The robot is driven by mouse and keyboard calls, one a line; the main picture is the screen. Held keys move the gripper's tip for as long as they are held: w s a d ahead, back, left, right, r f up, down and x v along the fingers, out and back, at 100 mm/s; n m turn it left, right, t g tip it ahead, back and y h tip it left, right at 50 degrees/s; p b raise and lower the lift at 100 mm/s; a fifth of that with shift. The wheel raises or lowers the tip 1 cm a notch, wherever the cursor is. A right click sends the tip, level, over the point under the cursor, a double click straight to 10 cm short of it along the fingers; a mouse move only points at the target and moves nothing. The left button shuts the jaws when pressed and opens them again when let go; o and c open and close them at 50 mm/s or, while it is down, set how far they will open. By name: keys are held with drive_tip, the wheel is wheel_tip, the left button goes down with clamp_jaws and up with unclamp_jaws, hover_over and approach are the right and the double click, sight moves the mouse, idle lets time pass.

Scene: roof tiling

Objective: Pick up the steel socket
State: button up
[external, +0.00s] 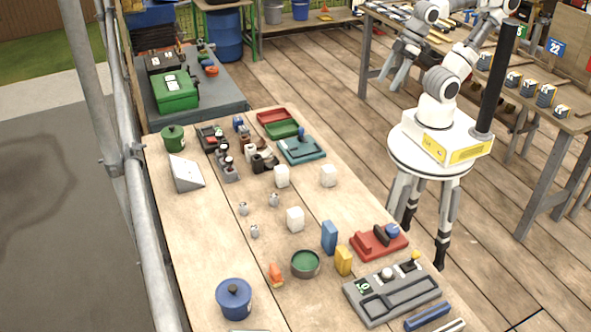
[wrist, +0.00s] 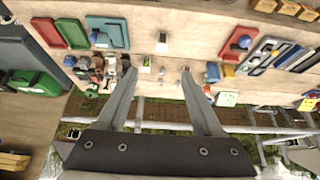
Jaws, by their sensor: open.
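Several small grey metal pieces lie near the middle of the workbench in the external view, one a small grey piece (external: 243,208), one to its right (external: 273,199) and one below it (external: 254,230). I cannot tell which is the steel socket. In the wrist view they are tiny and indistinct beyond the fingers. My gripper (external: 382,82) is raised at the upper right, off the workbench and well apart from these pieces. In the wrist view my gripper (wrist: 159,92) has its two fingers wide apart with nothing between them.
White cubes (external: 294,219) stand close to the grey pieces. A blue block (external: 329,237), a green bowl (external: 305,264) and a blue pot (external: 234,299) are nearer the front. A grey wedge (external: 186,173) is at the left. The workbench (external: 215,248) has bare wood left of centre.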

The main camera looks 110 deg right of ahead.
drive_tip(key=w+d+f+n+h+b, duration=0.55)
drive_tip(key=w+f+n+h, duration=0.25)
drive_tip(key=w+f+n, duration=0.55)
drive_tip(key=w+a+f+n+t+y+b, duration=0.1)
drive_tip(key=w+a+f+n+t, duration=0.1)
drive_tip(key=n, duration=0.4)
drive_tip(key=w+a+f+n+t+y+b, duration=0.1)
drive_tip(key=w+a+f+n+t, duration=0.1)
drive_tip(key=w+a+f+n, duration=0.3)
drive_tip(key=w+a+f+n+t+b, duration=0.1)
drive_tip(key=w+a+f+n+t, duration=0.1)
drive_tip(key=w+a+f+n, duration=0.2)
drive_tip(key=shift+w+a+f+n+t+y, duration=0.1)
drive_tip(key=shift+a+f+n+t+y, duration=0.15)
drive_tip(key=shift+a+n, duration=0.5)
drive_tip(key=shift+w+a+f+n+t+y, duration=0.15)
drive_tip(key=shift+a+f+n, duration=0.15)
drive_tip(key=shift+a+n, duration=0.4)
drive_tip(key=shift+a+f, duration=0.15)
drive_tip(key=shift+f, duration=0.05)
drive_tip(key=b, duration=0.2)
approach(275, 199)
drive_tip(key=w+d+f, duration=0.2)
drive_tip(key=d+f, duration=0.1)
drive_tip(key=shift+w, duration=0.25)
drive_tip(key=shift+a+b+x, duration=0.2)
drive_tip(key=shift+b+x, duration=0.55)
drive_tip(key=shift+x, duration=2.3)
drive_tip(key=shift+w+r, duration=0.15)
